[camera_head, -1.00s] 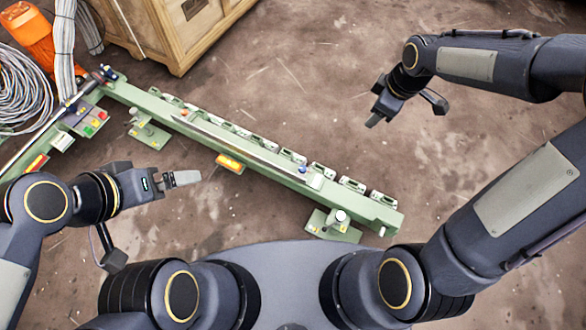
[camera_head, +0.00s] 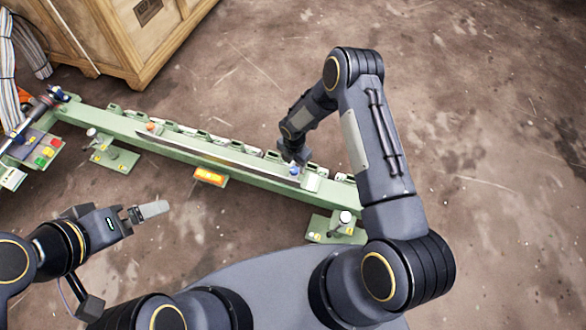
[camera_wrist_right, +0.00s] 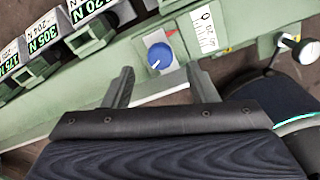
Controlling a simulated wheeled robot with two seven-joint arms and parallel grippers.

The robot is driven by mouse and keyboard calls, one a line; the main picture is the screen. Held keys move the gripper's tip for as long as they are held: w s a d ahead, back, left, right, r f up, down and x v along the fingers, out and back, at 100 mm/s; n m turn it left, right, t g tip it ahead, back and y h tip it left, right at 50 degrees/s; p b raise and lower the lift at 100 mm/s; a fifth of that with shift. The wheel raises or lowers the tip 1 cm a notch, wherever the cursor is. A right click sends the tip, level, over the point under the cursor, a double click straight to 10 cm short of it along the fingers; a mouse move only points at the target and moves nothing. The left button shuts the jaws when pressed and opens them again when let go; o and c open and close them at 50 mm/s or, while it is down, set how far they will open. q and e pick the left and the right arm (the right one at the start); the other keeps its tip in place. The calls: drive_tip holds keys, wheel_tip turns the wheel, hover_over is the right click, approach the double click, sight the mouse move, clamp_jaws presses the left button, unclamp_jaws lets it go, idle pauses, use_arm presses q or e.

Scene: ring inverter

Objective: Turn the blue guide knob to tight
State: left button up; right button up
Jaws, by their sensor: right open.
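The blue guide knob (camera_head: 294,170) sits on the right part of the long green rail (camera_head: 237,172). In the right wrist view the knob (camera_wrist_right: 160,56) is round, with a light line on its face and a small red mark beside its rim. My right gripper (camera_head: 296,157) hangs over the rail close to the knob; the arm partly hides its jaws. In the right wrist view its two fingers (camera_wrist_right: 160,78) are apart, one on each side below the knob, with nothing between them. My left gripper (camera_head: 153,209) is left of the rail's near side, away from the knob; its jaw gap is unclear.
A white scale label (camera_wrist_right: 206,30) lies right of the knob. Several modules with green number displays (camera_wrist_right: 92,35) line the rail. A black-and-white knob (camera_wrist_right: 306,50) stands farther right. A wooden crate (camera_head: 120,40) is at the back left. The floor on the right is clear.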

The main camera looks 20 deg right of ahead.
sight(294, 170)
wheel_tip(294, 170, down, 4)
drive_tip(key=shift+f+b, duration=0.15)
drive_tip(key=shift+b, duration=0.3)
drive_tip(key=c, duration=1)
drive_tip(key=shift+o, duration=0.2)
